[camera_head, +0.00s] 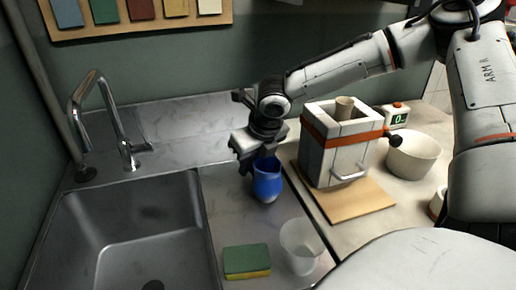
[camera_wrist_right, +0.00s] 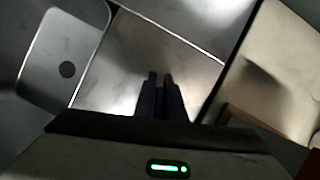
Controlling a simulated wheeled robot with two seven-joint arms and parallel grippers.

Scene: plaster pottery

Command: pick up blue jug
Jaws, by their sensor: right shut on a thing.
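The blue jug (camera_head: 268,182) hangs under my right gripper (camera_head: 255,160) in the head view, over the grey steel counter right of the sink. The jug looks nearly upright. I cannot tell whether its base is clear of the counter. My right gripper is shut on the jug's upper part. In the right wrist view my gripper's dark fingers (camera_wrist_right: 160,98) are close together, with a sliver of blue between them; most of the jug is hidden. My left gripper is not in view.
A green-yellow sponge (camera_head: 247,262) and a translucent cup (camera_head: 300,246) stand in front of the jug. A strapped white plaster mould (camera_head: 335,147) on a wooden board (camera_head: 356,207) stands to its right. The sink (camera_head: 135,235) and tap (camera_head: 110,120) are at left.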

